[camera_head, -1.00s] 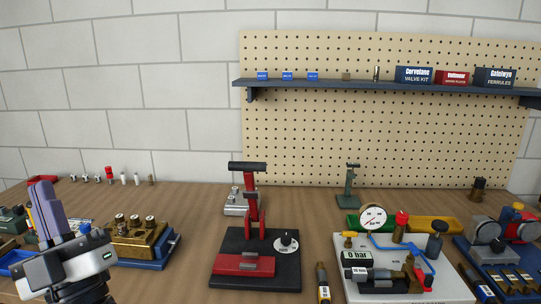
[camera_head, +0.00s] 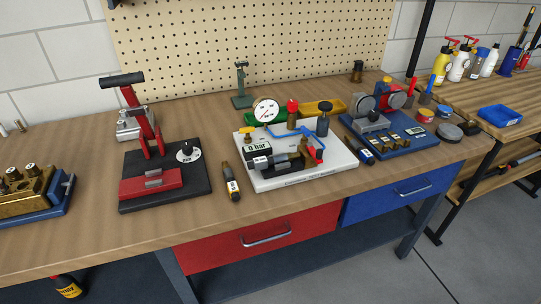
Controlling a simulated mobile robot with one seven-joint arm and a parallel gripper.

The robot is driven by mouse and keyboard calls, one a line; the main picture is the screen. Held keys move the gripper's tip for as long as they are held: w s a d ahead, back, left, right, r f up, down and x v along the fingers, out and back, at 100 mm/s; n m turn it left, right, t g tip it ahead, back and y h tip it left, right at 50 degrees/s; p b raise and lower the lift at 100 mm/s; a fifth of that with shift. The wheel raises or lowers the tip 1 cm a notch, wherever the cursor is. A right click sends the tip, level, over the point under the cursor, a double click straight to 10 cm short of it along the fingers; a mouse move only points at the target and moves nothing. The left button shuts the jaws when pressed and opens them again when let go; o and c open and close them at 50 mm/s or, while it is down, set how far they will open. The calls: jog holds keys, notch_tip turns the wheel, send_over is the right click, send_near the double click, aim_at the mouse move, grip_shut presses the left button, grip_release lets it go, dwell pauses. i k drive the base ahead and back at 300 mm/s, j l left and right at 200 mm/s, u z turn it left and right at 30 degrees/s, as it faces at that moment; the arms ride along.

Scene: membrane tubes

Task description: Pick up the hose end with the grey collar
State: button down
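I cannot make out a hose end with a grey collar for certain. The white test board (camera_head: 322,178) in the middle of the bench carries a gauge (camera_head: 266,111), a blue tube (camera_head: 296,131) and a dark cylindrical fitting (camera_head: 287,162) at its front. Its display (camera_head: 256,148) reads 0 bar. My gripper is out of view.
A blue tool station (camera_head: 389,135) stands to the right, a brass block (camera_head: 24,192) far left. Green and yellow trays sit behind the board. The bench front edge is clear. A second bench (camera_head: 500,128) stands right.

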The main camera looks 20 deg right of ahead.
aim_at(262, 163)
jog(key=i+j, duration=0.1)
jog(key=j, duration=0.6)
jog(key=i+j, duration=0.15)
jog(key=j, duration=0.2)
jog(key=i+j+z, duration=0.15)
jog(key=j, duration=0.3)
jog(key=j+z, duration=0.1)
jog(key=j, duration=0.4)
jog(key=i+l+z, duration=0.1)
jog(key=z, duration=0.9)
jog(key=i, duration=0.85)
